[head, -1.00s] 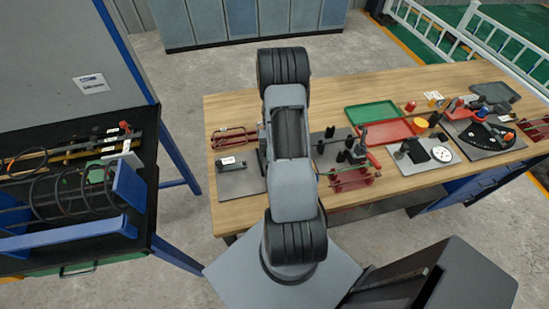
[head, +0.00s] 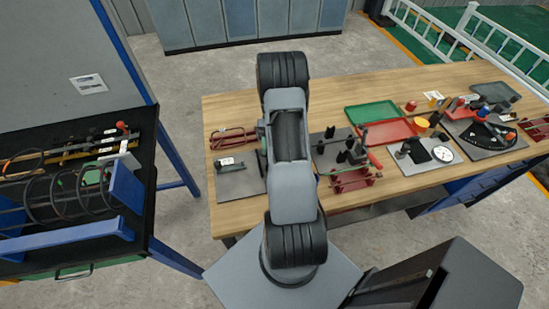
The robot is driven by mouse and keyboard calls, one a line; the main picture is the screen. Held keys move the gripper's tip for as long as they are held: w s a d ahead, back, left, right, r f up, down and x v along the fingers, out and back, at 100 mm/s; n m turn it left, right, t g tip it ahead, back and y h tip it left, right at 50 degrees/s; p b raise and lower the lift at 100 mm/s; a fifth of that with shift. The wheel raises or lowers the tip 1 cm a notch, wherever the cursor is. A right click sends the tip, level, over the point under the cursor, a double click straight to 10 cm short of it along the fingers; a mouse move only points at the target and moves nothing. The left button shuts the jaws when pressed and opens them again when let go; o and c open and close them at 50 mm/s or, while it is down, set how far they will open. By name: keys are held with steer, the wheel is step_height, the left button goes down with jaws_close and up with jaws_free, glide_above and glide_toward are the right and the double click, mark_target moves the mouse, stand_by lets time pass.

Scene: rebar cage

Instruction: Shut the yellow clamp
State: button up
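A long yellow bar with dark fittings (head: 88,152) lies on the black-topped table at the left of the head view. It may be the yellow clamp, but it is too small for me to tell whether its jaw is open or shut. A red knob (head: 121,125) stands near its right end. My arm rises through the middle of the view in front of the wooden bench. My gripper is hidden behind the arm, so its fingers and anything in them do not show.
A rebar cage with dark rings (head: 66,194) rests in a blue frame (head: 72,240) on the left table. The wooden bench (head: 385,92) holds a green tray (head: 371,116), a red tray (head: 388,131) and several fixtures. Bare floor (head: 180,100) lies between table and bench.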

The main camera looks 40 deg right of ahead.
steer(key=shift+p+v, duration=1.65)
steer(key=shift+v, duration=0.15)
